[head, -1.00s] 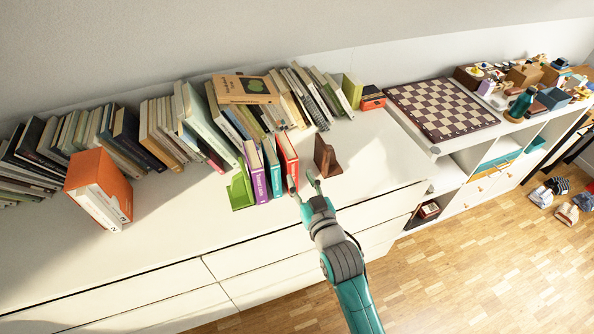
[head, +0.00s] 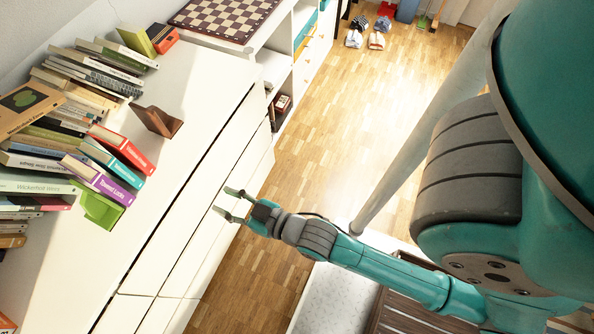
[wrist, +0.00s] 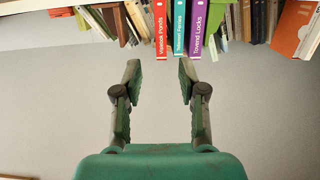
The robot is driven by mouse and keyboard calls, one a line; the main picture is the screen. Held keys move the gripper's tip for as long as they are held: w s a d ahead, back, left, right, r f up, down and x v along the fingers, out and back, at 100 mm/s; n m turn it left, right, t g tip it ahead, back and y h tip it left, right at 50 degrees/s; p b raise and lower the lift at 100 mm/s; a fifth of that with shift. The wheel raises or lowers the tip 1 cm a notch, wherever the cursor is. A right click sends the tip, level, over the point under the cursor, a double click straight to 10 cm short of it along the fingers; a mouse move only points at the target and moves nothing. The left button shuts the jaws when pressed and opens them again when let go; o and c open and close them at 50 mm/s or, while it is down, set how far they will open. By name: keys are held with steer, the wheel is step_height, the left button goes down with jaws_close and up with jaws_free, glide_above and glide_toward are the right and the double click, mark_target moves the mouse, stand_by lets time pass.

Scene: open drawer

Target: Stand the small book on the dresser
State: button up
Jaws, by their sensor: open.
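A red book (head: 122,150), a teal book (head: 110,160) and a purple book (head: 98,177) stand upright side by side on the white dresser (head: 205,110). A green bookend (head: 97,208) is at the purple book's side. A brown wooden bookend (head: 157,121) stands apart beyond the red book. I cannot tell which book is the small one. My gripper (head: 229,204) is open and empty, by the dresser's front edge and apart from the books. In the wrist view the three spines show ahead of the open fingers (wrist: 160,75), the teal one (wrist: 179,25) near the middle.
Many books lean in a row along the wall, with a tan book (head: 25,105) lying on top. A chessboard (head: 225,15) lies on the unit beyond. The dresser top is clear in front of the books. Wooden floor (head: 320,150) is open to the right.

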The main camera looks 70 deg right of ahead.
steer(key=s+r+g, duration=0.1)
steer(key=s+r, duration=0.1)
steer(key=s, duration=0.9)
steer(key=s+r, duration=0.2)
steer(key=s, duration=0.9)
steer(key=shift+g, duration=0.4)
